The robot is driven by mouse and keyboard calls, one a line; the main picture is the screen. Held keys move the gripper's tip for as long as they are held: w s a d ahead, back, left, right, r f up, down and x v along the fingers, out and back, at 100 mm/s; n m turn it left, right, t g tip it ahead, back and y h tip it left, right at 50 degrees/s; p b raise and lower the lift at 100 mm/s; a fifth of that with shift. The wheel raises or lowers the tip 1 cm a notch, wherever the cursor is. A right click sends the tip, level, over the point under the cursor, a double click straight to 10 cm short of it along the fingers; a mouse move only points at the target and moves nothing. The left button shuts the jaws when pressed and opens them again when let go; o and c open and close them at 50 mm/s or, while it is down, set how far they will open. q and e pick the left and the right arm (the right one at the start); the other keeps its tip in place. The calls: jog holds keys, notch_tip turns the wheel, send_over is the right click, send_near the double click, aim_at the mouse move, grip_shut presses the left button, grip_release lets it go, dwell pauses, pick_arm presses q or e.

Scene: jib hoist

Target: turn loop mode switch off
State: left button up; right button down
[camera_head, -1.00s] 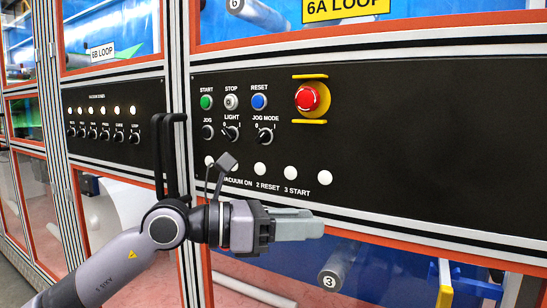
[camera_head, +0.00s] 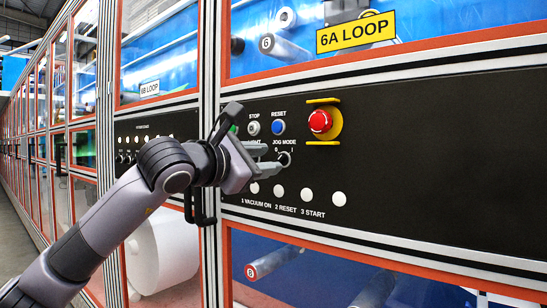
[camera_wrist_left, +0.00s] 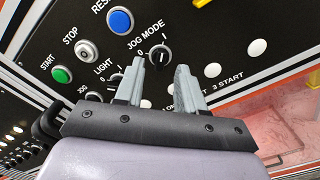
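The only switch whose label reads MODE is the black JOG MODE rotary switch (camera_head: 284,158) on the black panel, below the blue RESET button. I can read no "loop mode" label. The same JOG MODE switch (camera_wrist_left: 160,57) shows in the left wrist view, with 0 and I marks above it. I cannot tell firmly which mark it points to. My left gripper (camera_head: 273,159) is open, its fingertips close to the switch. In the left wrist view, the left gripper (camera_wrist_left: 159,70) has its fingers apart and empty, and the switch shows between the tips. Contact cannot be told.
The blue RESET button (camera_head: 279,127), grey STOP button (camera_head: 254,128) and red emergency stop (camera_head: 320,121) sit above. The LIGHT switch (camera_wrist_left: 118,80) is partly behind a finger. White round buttons (camera_head: 306,194) line the area below. The panel's right side is bare.

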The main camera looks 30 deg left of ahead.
aim_at(278, 158)
pick_arm(q)
jog(key=shift+w+d, duration=0.15)
jog(key=shift+w, duration=1.35)
grip_shut()
